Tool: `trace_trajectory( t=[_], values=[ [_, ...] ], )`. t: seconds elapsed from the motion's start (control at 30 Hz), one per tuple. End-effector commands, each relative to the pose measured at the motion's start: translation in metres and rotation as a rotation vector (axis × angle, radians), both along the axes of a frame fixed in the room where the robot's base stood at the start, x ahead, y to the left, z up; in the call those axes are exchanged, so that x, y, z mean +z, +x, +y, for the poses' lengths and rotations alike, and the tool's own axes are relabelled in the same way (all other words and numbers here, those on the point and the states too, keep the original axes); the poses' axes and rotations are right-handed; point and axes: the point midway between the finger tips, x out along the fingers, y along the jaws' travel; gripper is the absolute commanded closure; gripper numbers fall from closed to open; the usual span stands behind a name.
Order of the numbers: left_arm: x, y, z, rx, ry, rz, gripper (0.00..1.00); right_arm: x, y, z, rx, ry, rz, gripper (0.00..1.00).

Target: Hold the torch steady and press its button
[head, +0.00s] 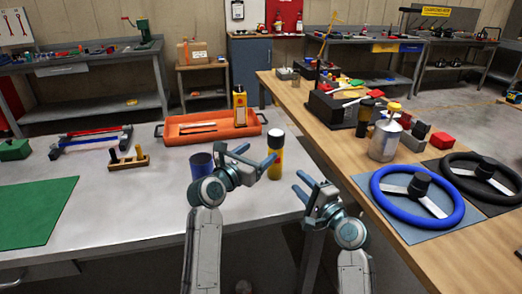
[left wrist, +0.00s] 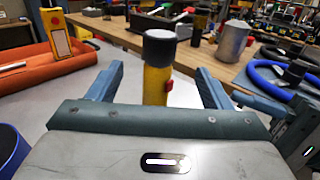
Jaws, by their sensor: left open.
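The torch (head: 276,155) stands upright on the grey metal table near its right edge. It has a yellow body and a dark head with a grey top. My left gripper (head: 255,155) is open and close beside the torch, on its left. In the left wrist view, the torch (left wrist: 156,84) shows between the two spread fingers, with a gap on each side. Its red button (left wrist: 170,85) faces right there. My right gripper (head: 302,186) is open and empty, below and right of the torch.
A blue cup (head: 201,163) stands left of my left gripper. An orange tray (head: 185,137) with a yellow box (head: 240,108) lies behind. A wooden bench (head: 340,160) at right holds a metal can (head: 384,141) and a blue steering wheel (head: 386,199).

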Motion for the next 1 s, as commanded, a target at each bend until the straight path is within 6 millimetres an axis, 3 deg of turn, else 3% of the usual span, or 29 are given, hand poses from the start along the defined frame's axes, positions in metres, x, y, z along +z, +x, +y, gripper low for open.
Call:
trace_trajectory(
  t=[0.6, 1.0],
  values=[
    [0.0, 0.08, -0.048, 0.001, -0.002, 0.002, 0.27, 0.0, 0.0, 0.0, 0.0, 0.0, 0.0, 0.64],
    [0.0, 0.09, -0.054, 0.003, -0.001, 0.002, 0.27, 0.0, 0.0, 0.0, 0.0, 0.0, 0.0, 0.64]
  ],
)
